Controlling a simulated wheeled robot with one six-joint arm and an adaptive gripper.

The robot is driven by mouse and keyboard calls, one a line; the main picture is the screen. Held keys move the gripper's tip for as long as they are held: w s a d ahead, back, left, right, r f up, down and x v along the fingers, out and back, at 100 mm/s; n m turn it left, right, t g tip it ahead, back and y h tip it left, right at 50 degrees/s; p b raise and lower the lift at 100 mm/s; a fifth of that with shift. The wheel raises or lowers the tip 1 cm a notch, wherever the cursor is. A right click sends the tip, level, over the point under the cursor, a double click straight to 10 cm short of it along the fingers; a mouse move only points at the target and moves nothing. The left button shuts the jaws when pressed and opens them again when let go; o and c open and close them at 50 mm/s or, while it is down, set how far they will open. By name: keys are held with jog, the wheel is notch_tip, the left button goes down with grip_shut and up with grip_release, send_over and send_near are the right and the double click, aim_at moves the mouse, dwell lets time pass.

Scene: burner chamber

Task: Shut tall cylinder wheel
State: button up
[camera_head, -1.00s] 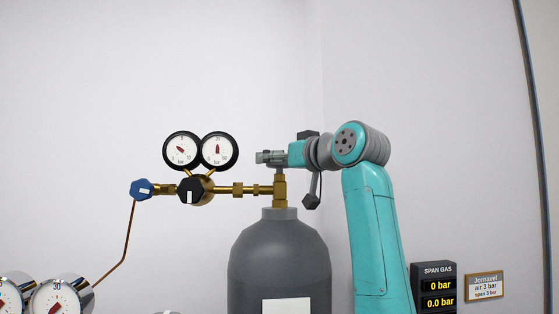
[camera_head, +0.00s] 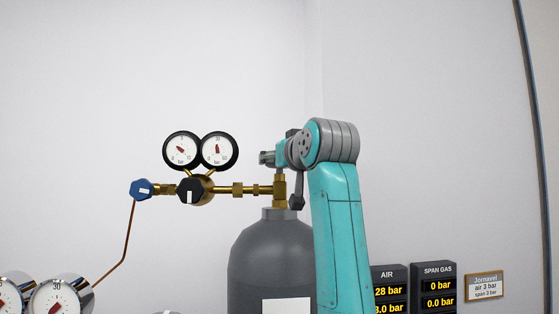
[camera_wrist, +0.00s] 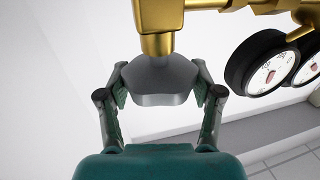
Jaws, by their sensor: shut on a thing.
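The tall dark grey cylinder (camera_head: 258,259) stands upright in the head view, with a brass valve (camera_head: 280,186) on its neck. The brass valve stem also shows in the wrist view (camera_wrist: 157,22). The grey lobed wheel (camera_wrist: 161,84) sits at the end of this stem. My gripper (camera_wrist: 159,80) is shut on the wheel, one finger at each side of it. In the head view my gripper (camera_head: 267,158) is at the top of the valve, and the wheel is mostly hidden there.
Two round gauges (camera_head: 200,150), a black knob (camera_head: 190,191) and a blue knob (camera_head: 141,189) are left of the valve. A copper pipe (camera_head: 130,235) runs down. AIR (camera_head: 388,290) and SPAN GAS (camera_head: 434,290) displays are at the right.

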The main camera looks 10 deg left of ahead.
jog(key=shift+m+t+h, duration=0.7)
jog(key=shift+m+h, duration=0.5)
jog(key=shift+h, duration=0.9)
jog(key=o, duration=1.1)
jog(key=shift+o, duration=0.2)
jog(key=v, duration=1.2)
jog(key=shift+f, duration=0.15)
